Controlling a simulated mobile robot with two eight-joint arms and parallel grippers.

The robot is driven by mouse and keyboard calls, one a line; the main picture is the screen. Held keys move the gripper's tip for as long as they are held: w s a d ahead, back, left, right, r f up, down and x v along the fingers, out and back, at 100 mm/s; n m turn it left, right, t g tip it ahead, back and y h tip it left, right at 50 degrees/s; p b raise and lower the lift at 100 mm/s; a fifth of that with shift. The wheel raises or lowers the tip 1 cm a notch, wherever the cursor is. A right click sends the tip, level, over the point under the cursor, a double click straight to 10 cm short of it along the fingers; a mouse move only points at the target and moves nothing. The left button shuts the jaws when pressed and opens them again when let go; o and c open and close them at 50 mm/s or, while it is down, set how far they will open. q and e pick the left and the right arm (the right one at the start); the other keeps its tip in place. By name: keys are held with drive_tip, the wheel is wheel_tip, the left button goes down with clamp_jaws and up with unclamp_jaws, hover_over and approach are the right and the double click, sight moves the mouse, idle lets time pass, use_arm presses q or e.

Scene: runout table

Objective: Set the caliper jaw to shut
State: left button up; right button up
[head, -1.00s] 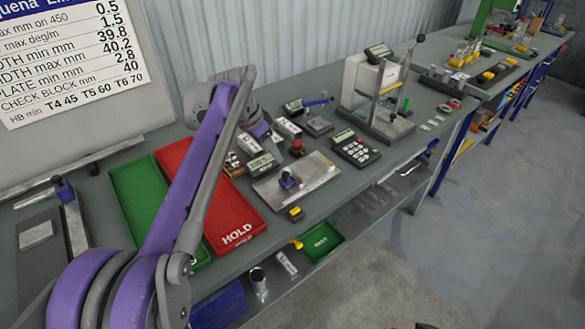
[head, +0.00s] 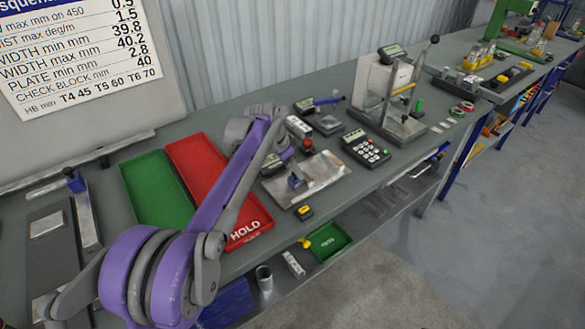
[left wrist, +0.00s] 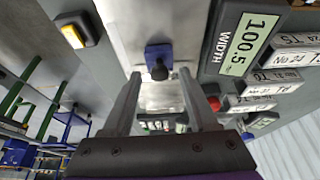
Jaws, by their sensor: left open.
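The caliper is a bright metal plate (head: 322,172) on the bench with a blue slider (head: 297,182) standing on it. A display (head: 271,168) stands beside it, partly covered by my arm in the head view. In the left wrist view the display (left wrist: 243,45) reads WIDTH 100.5. There the blue slider (left wrist: 158,52) with its dark round knob shows just beyond and between the fingertips of my left gripper (left wrist: 160,76). The gripper is open and empty; I cannot tell if it touches the slider. My right gripper is in no view.
A red HOLD tray (head: 203,165) and a green tray (head: 157,188) lie left of the plate, partly under my arm. A keypad (head: 366,147) and a press-like stand (head: 385,95) are to the right. A small yellow-black block (head: 305,212) sits near the front edge.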

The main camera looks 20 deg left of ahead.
use_arm(q)
clamp_jaws()
idle(1.4)
